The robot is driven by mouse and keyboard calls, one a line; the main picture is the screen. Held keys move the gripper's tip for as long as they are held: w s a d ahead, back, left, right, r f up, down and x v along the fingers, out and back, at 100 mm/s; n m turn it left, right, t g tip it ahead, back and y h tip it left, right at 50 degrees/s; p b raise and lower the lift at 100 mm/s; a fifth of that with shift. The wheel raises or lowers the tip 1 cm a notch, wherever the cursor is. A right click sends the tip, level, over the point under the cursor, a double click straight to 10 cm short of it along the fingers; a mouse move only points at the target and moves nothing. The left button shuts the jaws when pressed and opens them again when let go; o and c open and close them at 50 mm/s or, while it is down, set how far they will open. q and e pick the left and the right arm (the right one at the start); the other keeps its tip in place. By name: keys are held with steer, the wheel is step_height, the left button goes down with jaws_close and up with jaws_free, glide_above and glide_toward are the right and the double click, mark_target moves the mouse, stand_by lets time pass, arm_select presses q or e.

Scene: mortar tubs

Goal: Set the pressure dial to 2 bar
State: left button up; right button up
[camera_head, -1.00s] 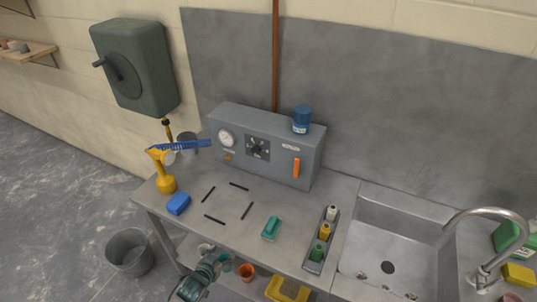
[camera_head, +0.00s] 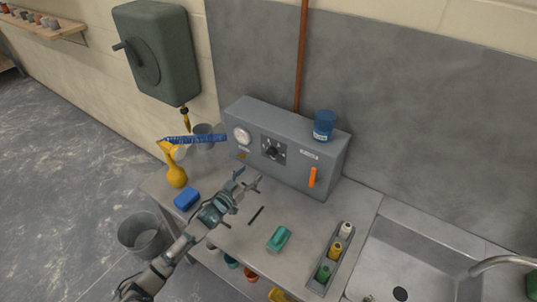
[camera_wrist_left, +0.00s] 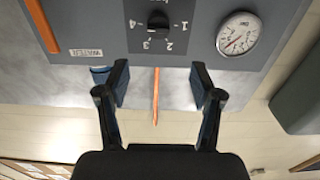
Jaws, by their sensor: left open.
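The pressure dial (camera_head: 273,149) is a black knob on the front of the grey box (camera_head: 328,184). In the left wrist view, which is upside down, the dial (camera_wrist_left: 157,20) has the marks 1, 2, 3 and 4 around it; I cannot tell which mark it points at. A round white gauge (camera_head: 242,135) sits left of the dial and also shows in the wrist view (camera_wrist_left: 238,34). My left gripper (camera_head: 249,181) is open and empty, in front of the box and below the dial, apart from it. My right gripper is not in view.
An orange lever (camera_head: 312,177) is on the box's right part and a blue jar (camera_head: 324,125) stands on top. A yellow funnel bottle (camera_head: 175,172), blue block (camera_head: 187,198), teal brush (camera_head: 279,239) and bottle tray (camera_head: 317,285) are on the bench. A sink (camera_head: 400,260) lies right.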

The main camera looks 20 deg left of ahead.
arm_select(q)
glide_toward(269, 155)
steer(key=w, duration=0.5)
steer(key=w+d, duration=0.1)
steer(key=w, duration=0.2)
steer(key=shift+w+d+r, duration=0.1)
steer(key=shift+w+d, duration=0.1)
steer(key=shift+w, duration=0.15)
steer(key=shift+w+d, duration=0.1)
steer(key=shift+w, duration=0.5)
steer(key=shift+a, duration=0.4)
steer(key=c, duration=1)
steer(key=shift+d, duration=0.25)
steer(key=shift+c, duration=0.6)
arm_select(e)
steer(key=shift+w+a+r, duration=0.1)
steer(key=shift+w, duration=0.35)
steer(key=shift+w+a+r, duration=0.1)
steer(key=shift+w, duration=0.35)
